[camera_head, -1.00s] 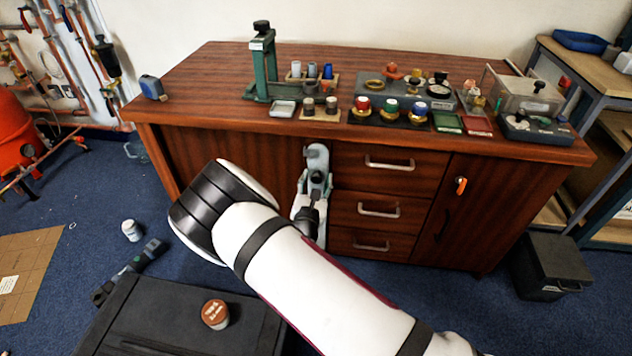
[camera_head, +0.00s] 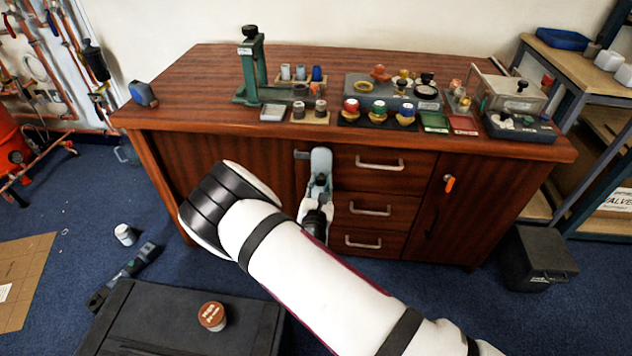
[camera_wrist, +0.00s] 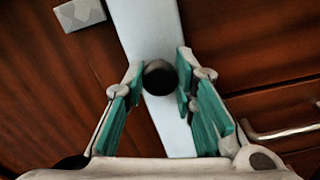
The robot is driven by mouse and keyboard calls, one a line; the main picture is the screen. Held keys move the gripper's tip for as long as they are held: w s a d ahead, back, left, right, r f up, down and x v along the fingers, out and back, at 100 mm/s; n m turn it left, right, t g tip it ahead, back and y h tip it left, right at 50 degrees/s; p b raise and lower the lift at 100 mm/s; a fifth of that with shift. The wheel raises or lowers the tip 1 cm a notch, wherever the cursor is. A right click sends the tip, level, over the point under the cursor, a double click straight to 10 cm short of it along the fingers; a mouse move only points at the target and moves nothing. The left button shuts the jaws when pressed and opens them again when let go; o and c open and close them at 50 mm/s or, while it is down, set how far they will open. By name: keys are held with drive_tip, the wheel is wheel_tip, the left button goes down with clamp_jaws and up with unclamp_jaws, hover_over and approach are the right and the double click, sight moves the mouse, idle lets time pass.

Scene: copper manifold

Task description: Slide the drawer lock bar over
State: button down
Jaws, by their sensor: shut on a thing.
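The lock bar (camera_head: 321,160) is a pale grey upright bar on the cabinet front, at the left edge of the drawer stack. In the wrist view the bar (camera_wrist: 147,25) runs slightly tilted down the picture. Its dark round knob (camera_wrist: 160,77) sits between my green-padded fingers. My gripper (camera_wrist: 157,85) is shut on this knob; it also shows in the head view (camera_head: 319,186), where it hides the bar's lower part. A small grey bracket (camera_head: 301,154) shows left of the bar's top, and in the wrist view (camera_wrist: 79,14). The drawers (camera_head: 384,171) are closed.
Drawer handles (camera_head: 379,163) stick out right of the bar. The wooden worktop (camera_head: 190,85) above carries a green press (camera_head: 252,65) and several small parts. A black case (camera_head: 170,315) stands on the floor in front. A black bin (camera_head: 535,255) stands at the right.

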drive_tip(key=c, duration=1.3)
unclamp_jaws()
drive_tip(key=shift+d, duration=0.3)
drive_tip(key=shift+s+a, duration=0.1)
drive_tip(key=shift+s, duration=0.25)
drive_tip(key=s, duration=1.1)
drive_tip(key=shift+s+a, duration=0.15)
